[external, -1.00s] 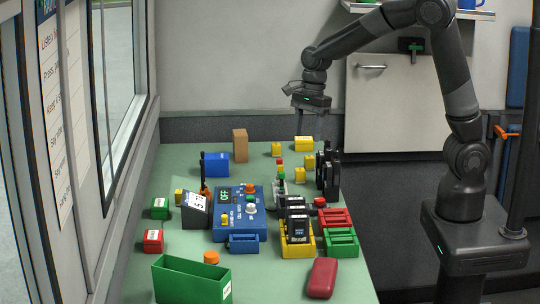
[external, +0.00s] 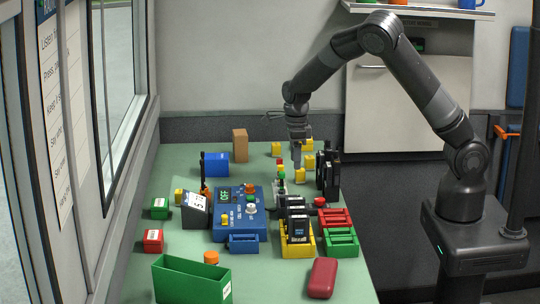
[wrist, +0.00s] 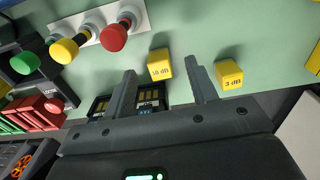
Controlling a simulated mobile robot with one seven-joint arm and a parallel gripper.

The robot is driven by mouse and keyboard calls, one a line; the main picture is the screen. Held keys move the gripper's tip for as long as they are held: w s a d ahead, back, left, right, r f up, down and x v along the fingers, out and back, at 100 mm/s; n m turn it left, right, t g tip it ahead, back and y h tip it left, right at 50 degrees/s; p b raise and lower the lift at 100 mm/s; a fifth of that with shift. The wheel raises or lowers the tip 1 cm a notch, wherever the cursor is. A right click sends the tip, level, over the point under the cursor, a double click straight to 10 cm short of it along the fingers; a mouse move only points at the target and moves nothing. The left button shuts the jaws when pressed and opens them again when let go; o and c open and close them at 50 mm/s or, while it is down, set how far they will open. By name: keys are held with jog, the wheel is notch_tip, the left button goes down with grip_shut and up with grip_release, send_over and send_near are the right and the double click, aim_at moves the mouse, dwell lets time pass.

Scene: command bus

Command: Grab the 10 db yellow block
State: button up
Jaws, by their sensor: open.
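The yellow block marked 10 dB (wrist: 159,65) sits on the green table in the wrist view, framed between my fingertips and a little beyond them. In the external view a yellow block at the gripper's tip (external: 299,176) appears to be the same one, partly covered by the gripper. My gripper (wrist: 161,72) is open and empty, pointing down above the block. It also shows in the external view (external: 297,163). I cannot tell the remaining height. A second yellow block marked 3 dB (wrist: 229,75) lies just outside the right finger.
Green, yellow and red knobs (wrist: 114,37) stand close on the left. Black upright devices (external: 328,175) stand close to the right of the gripper in the external view. Other yellow blocks (external: 277,149) lie further back. A blue console (external: 240,212) is nearer the front.

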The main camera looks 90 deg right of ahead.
aim_at(295, 171)
jog(key=f, duration=0.5)
jog(key=shift+a+f, duration=0.1)
jog(key=shift+a, duration=0.1)
jog(key=shift+c, duration=0.3)
jog(key=c, duration=1)
